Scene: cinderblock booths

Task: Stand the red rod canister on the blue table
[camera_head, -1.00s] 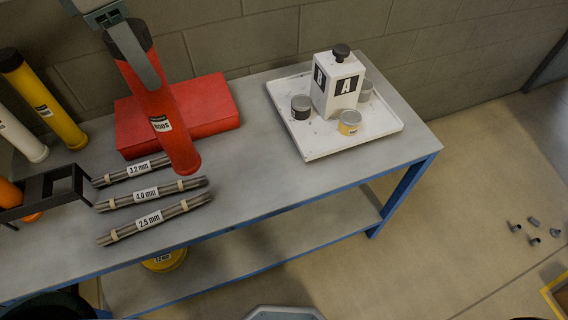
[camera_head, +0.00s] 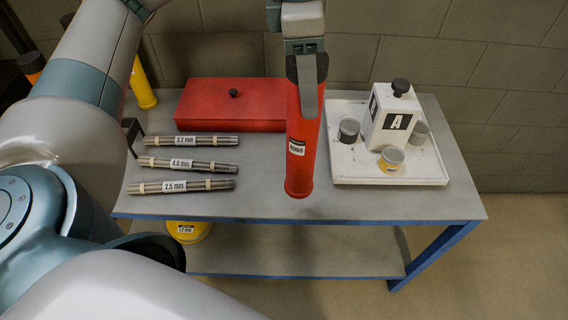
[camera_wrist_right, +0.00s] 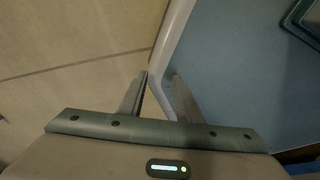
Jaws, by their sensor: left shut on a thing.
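The red rod canister (camera_head: 301,160), with a dark cap and a white label, stands upright in the head view. It is in front of the tabletop, between a red box and a white tray. My left gripper (camera_head: 307,90) is shut on its upper part from above. The canister's lower end shows over the grey top of the blue-framed table (camera_head: 262,205), near its front edge. I cannot tell whether it touches the top. My right gripper (camera_wrist_right: 159,80) shows in the right wrist view, its fingers apart with nothing between them.
The red box (camera_head: 215,102) lies behind and left of the canister. The white tray (camera_head: 400,175) holds a block marked A and several small pots. Three labelled rod bundles (camera_head: 190,164) lie on the left. A yellow tube (camera_head: 143,85) stands farther left. Bare tabletop surrounds the canister's base.

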